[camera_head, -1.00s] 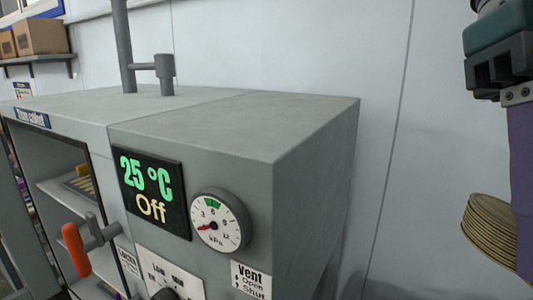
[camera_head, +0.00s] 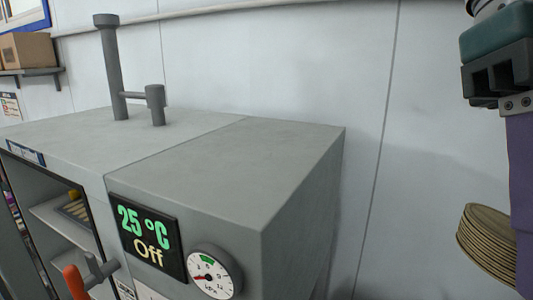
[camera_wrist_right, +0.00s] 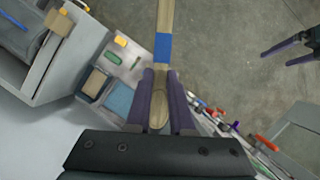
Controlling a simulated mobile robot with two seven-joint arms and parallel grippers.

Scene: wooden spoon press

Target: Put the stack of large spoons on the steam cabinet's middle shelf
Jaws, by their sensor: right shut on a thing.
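The steam cabinet (camera_head: 185,150) is a grey box on the left of the head view. Its display (camera_head: 147,232) reads 25 °C and Off. Its front compartment shows a shelf (camera_head: 50,212) with slatted, yellowish things on it; I cannot tell which shelf this is. My right gripper (camera_wrist_right: 160,95) is shut on the stack of large spoons (camera_head: 487,242), whose round bowls hang at the right edge, apart from the cabinet. A pale wooden handle with a blue band (camera_wrist_right: 164,46) shows between its fingers. My left gripper (camera_wrist_right: 288,48) appears open and empty in the wrist view's upper right.
A red-handled lever (camera_head: 75,281) sticks out at the cabinet's front. A pressure gauge (camera_head: 214,273) is beside the display. A grey pipe (camera_head: 112,70) rises from the cabinet top. A wall shelf with a cardboard box (camera_head: 27,50) is at upper left. Floor (camera_wrist_right: 235,60) shows below.

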